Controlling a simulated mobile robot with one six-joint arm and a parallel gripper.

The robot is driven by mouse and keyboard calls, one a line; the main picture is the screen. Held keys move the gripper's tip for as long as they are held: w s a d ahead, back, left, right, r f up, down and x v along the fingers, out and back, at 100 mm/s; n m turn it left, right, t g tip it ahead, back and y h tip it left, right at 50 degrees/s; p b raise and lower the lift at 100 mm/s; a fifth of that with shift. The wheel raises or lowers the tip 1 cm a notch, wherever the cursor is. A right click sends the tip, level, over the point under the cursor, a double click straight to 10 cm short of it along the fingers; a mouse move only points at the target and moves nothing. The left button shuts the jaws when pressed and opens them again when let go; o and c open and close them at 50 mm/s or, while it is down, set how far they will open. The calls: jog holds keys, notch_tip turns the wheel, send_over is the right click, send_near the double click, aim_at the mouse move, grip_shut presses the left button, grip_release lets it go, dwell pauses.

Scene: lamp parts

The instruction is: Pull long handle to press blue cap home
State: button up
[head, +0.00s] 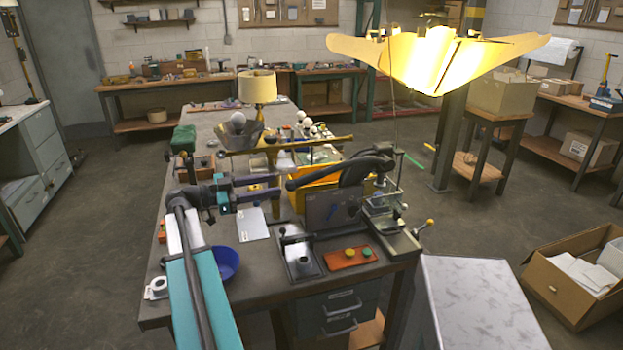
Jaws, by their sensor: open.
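A small press-like fixture (392,222) stands at the right front corner of the bench. A lever with a yellow knob (429,222) sticks out from its right side. A thick dark curved bar (340,168) crosses above a grey panel to the left of the fixture; I cannot tell if it is the long handle. A small blue spot (380,184) shows near the fixture, but it is too small to tell as the blue cap. My gripper (277,190) is at the end of my teal and dark arm, left of the fixture and above the bench; its jaws are open.
A blue bowl (225,264), an orange tray (350,258) with green and yellow buttons, and a grey plate fixture (299,258) lie along the bench front. A yellow bin (318,178) stands behind the grey panel. A large glowing lampshade (430,60) hangs above the right side.

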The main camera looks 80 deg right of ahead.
aim_at(311, 178)
jog(key=p+x, duration=0.4)
jog(key=x, duration=0.9)
jog(key=shift+s+d, duration=0.1)
jog(key=shift+s, duration=0.05)
grip_shut()
